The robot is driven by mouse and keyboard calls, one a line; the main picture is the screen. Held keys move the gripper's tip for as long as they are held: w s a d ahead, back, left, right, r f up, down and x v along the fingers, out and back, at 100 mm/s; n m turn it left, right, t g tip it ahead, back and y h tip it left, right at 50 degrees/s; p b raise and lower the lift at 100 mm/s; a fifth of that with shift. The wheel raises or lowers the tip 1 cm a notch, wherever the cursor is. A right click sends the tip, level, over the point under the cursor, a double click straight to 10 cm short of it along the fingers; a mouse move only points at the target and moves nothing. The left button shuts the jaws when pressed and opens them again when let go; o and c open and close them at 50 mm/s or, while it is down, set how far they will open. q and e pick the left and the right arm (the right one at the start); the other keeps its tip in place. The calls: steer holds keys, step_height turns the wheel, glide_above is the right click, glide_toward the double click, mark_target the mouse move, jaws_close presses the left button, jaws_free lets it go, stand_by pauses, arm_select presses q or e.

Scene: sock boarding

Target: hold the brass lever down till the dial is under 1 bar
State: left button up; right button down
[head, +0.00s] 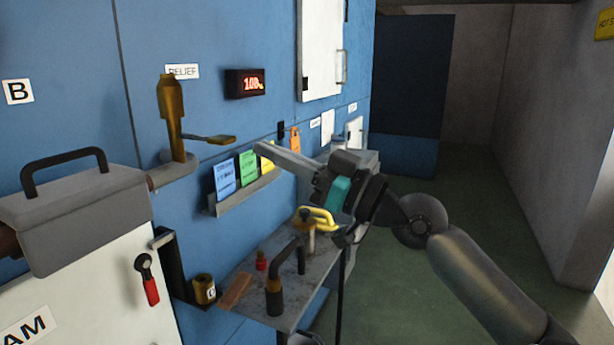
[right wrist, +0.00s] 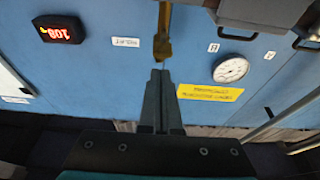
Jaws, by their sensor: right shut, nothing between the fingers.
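The brass relief valve (head: 172,108) stands on a pipe at the blue wall, and its brass lever (head: 218,139) sticks out to the right, roughly level. My right gripper (head: 262,149) is shut and empty, its tips just right of the lever's end and slightly lower in the head view. In the right wrist view the shut fingertips (right wrist: 158,76) point at the brass piece (right wrist: 162,42), with little gap in the picture; I cannot tell if they touch. The round white dial (right wrist: 231,70) is on the wall there; its needle is too small to read. My left gripper is out of view.
A red digital display (head: 245,83) hangs right of the RELIEF label (head: 181,71). Below the lever are a rack of coloured cards (head: 247,168) and a grey shelf (head: 240,292) with tools. A grey box with a black handle (head: 80,210) juts out at left.

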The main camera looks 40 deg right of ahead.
steer(key=shift+b+v, duration=1.1)
steer(key=shift+v, duration=1.4)
steer(key=shift+r, duration=0.15)
